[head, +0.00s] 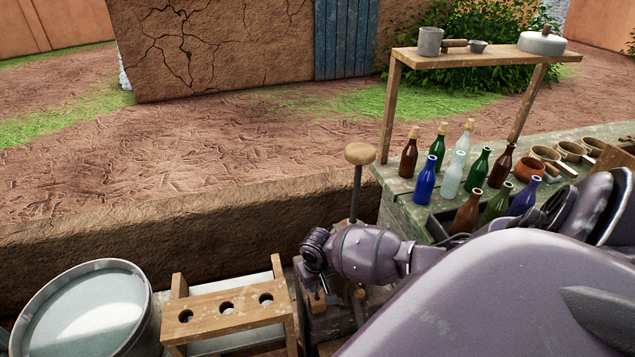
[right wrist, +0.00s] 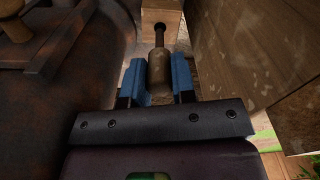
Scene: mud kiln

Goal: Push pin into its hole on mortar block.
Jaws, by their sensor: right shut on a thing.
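In the right wrist view, my right gripper (right wrist: 157,80) has its two blue fingers on either side of the brownish pin (right wrist: 159,68). It is shut on the pin's thick body. The pin's thin end points away from the gripper at a dark hole in a pale wooden block face (right wrist: 152,17), which I take for the mortar block. The thin end overlaps the hole in this view; I cannot tell how deep it sits. In the head view, my right wrist hides the pin and most of the block. My left gripper is not in view.
A dark rusty body (right wrist: 60,80) is close left of the gripper, and a wooden beam (right wrist: 245,50) close right. In the head view, a knobbed lever (head: 360,154) stands behind my wrist. A wooden rack with holes (head: 205,316) and a water tub (head: 85,312) are left; a bottle bench is right.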

